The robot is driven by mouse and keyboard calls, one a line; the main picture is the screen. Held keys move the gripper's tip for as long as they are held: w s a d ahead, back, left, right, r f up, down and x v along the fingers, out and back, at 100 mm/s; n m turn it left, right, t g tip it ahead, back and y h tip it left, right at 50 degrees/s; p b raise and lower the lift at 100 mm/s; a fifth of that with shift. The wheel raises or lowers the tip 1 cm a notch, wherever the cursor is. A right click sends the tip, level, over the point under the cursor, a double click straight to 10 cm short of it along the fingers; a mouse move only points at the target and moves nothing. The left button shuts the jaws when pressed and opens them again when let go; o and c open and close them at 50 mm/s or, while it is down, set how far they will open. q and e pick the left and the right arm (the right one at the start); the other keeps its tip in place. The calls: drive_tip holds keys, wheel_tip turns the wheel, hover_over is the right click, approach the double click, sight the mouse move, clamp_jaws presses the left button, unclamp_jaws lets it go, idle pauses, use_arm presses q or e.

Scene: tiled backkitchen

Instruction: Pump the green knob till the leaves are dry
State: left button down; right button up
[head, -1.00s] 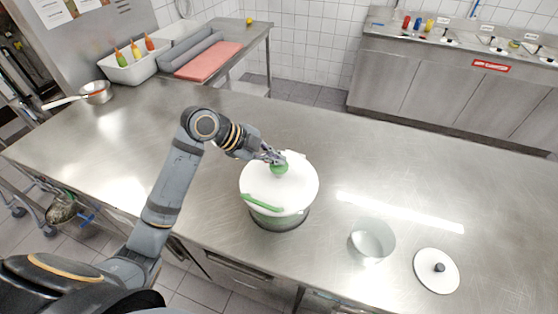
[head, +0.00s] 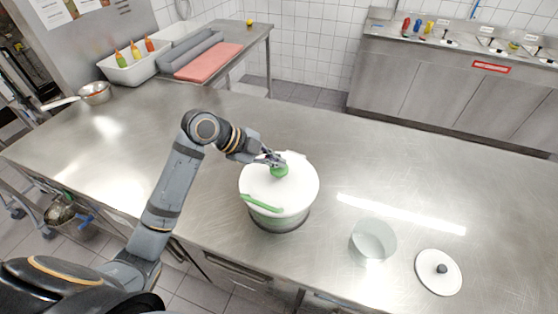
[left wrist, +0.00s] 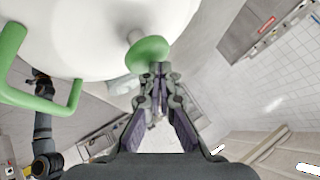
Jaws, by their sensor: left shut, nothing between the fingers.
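The salad spinner (head: 262,190) stands upright on the steel counter, with a white lid and a green handle (head: 262,204) at its near side. The green knob (head: 281,171) sits on the lid, and in the left wrist view it (left wrist: 149,53) shows on a pale stem. My left gripper (head: 274,160) is shut and empty, its fingertips (left wrist: 154,72) right at the knob's side; I cannot tell if they touch it. The leaves are hidden inside the spinner. My right gripper is not in view.
A clear container (head: 373,241) and a white lid with a black knob (head: 438,271) stand to the right on the counter (head: 440,190). A pan (head: 95,93) lies at the far left. A white bin of bottles (head: 130,65) is behind. The counter's middle is clear.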

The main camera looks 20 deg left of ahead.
use_arm(q)
drive_tip(key=shift+f, duration=0.3)
idle(0.4)
drive_tip(key=shift+w+r+p, duration=0.1)
drive_tip(key=shift+r+p, duration=1.55)
drive_tip(key=shift+r, duration=0.55)
wheel_tip(320, 180, up, 5)
drive_tip(key=p, duration=0.4)
idle(0.7)
